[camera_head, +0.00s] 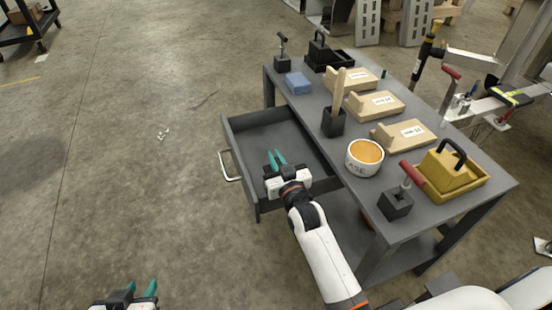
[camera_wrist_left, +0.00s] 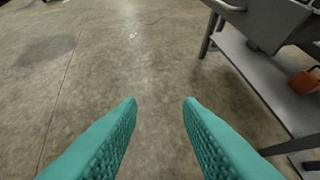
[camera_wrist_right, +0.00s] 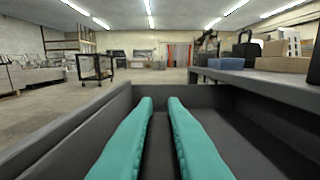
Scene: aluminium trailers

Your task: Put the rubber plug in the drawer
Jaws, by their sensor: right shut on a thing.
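The grey drawer (camera_head: 240,181) is pulled out from the workbench, open at the top, with a metal handle on its front. My right gripper (camera_head: 276,155) is over the drawer's inside. In the right wrist view its teal fingers (camera_wrist_right: 160,105) are close together with a narrow gap, between the drawer walls. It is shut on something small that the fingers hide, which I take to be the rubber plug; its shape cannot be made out. My left gripper (camera_head: 141,288) is open and empty, low over the floor away from the bench; its fingers (camera_wrist_left: 160,105) are wide apart.
The grey workbench top (camera_head: 308,102) holds a blue block (camera_head: 298,83), wooden blocks (camera_head: 375,105), a black holder (camera_head: 333,122), a round bowl (camera_head: 364,157) and a yellow weight in a tray (camera_head: 447,170). A red-handled tool stands in a black block (camera_head: 395,205). Floor to the left is clear.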

